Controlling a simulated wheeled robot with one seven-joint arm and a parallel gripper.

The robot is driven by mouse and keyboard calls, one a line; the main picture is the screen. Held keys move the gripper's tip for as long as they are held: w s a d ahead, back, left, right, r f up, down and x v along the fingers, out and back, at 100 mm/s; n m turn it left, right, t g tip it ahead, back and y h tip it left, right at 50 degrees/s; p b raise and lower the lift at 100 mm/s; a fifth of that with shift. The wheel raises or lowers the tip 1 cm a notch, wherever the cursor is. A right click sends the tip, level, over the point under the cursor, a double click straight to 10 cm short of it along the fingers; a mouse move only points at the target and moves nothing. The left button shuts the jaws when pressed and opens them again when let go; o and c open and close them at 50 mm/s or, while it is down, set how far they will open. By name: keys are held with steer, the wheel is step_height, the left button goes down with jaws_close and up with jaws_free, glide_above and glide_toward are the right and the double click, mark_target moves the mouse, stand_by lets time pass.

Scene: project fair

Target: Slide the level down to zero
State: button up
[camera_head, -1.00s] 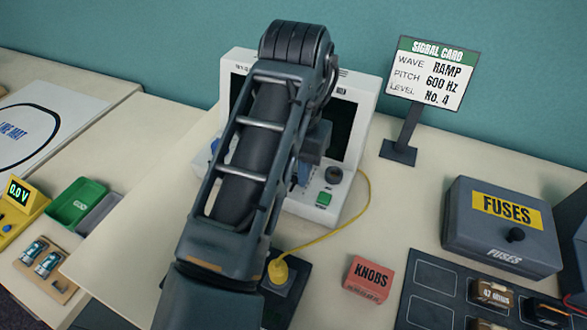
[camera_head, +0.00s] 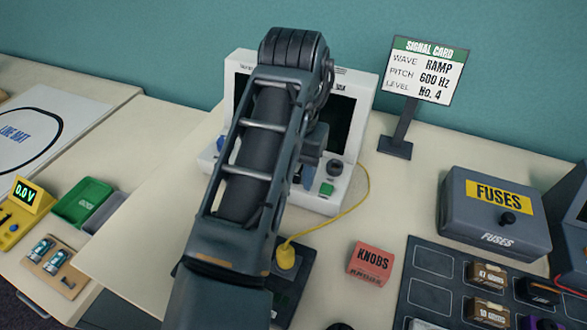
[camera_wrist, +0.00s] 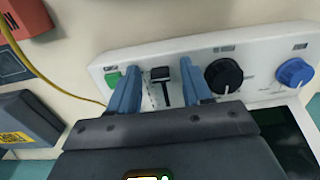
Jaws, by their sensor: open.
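The white signal unit (camera_head: 312,203) stands at the back of the table, partly hidden by my arm. In the wrist view, the level slider's black cap (camera_wrist: 161,74) sits at the panel-front end of its dark slot (camera_wrist: 166,95), away from the screen. My gripper (camera_wrist: 159,68) is open, with one blue finger on each side of the cap and visible space between. I cannot tell how high the fingertips are above the panel. In the head view my arm hides the slider; part of a blue finger (camera_head: 309,176) shows.
Beside the fingers are a green button (camera_wrist: 113,79), a black knob (camera_wrist: 224,77) and a blue knob (camera_wrist: 294,73). A yellow cable (camera_head: 328,223) runs to a plug. A red KNOBS box (camera_head: 370,263), a FUSES box (camera_head: 496,213) and the signal card (camera_head: 428,69) stand to the right.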

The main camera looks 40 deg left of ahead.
steer(key=shift+r, duration=0.1)
step_height(320, 180, up, 6)
steer(key=p, duration=0.5)
steer(key=shift+f, duration=0.2)
steer(key=shift+r, duration=1)
